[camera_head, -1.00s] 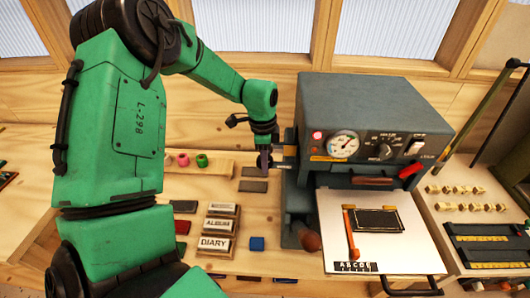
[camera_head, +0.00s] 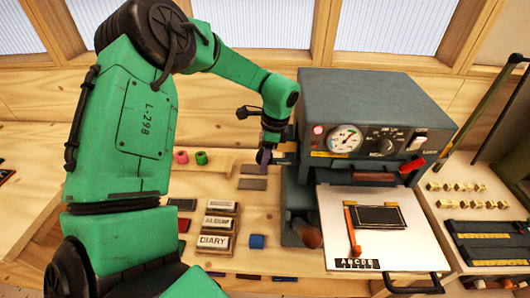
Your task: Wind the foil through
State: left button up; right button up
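The grey stamping machine (camera_head: 370,108) stands right of centre, with a dial, a lit red lamp and a white table (camera_head: 400,246) pulled out at its front. A black rectangular piece (camera_head: 379,216) lies on that table. A pink roll (camera_head: 181,157) and a green roll (camera_head: 201,157) stand on a wooden rail at the back. My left gripper (camera_head: 265,158) points down beside the machine's left side, close to a yellowish part there. Its fingertips are small and partly hidden, so I cannot tell if they hold anything. My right gripper is out of view.
An orange-handled tool (camera_head: 352,232) lies on the white table. Brass pieces (camera_head: 468,187) and black trays sit at the right.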

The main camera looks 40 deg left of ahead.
pick_arm(q)
jog(key=shift+o, duration=0.2)
jog(key=shift+r, duration=0.15)
jog(key=shift+w+a+r, duration=0.1)
jog(key=shift+w+r, duration=0.05)
jog(key=shift+w, duration=0.1)
jog(key=shift+w, duration=0.1)
jog(key=shift+r+b, duration=0.25)
jog(key=shift+b, duration=0.05)
jog(key=r+b, duration=0.1)
jog(key=r, duration=0.1)
jog(key=r+b, duration=0.1)
jog(key=r, duration=0.2)
jog(key=w+d+r+b, duration=0.1)
jog(key=r, duration=0.1)
jog(key=shift+d+r, duration=0.1)
jog(key=shift+r, duration=0.15)
notch_tip(320, 180, up, 6)
jog(key=shift+w+d+b, duration=0.2)
jog(key=shift+d+b, duration=0.15)
jog(key=shift+d, duration=0.05)
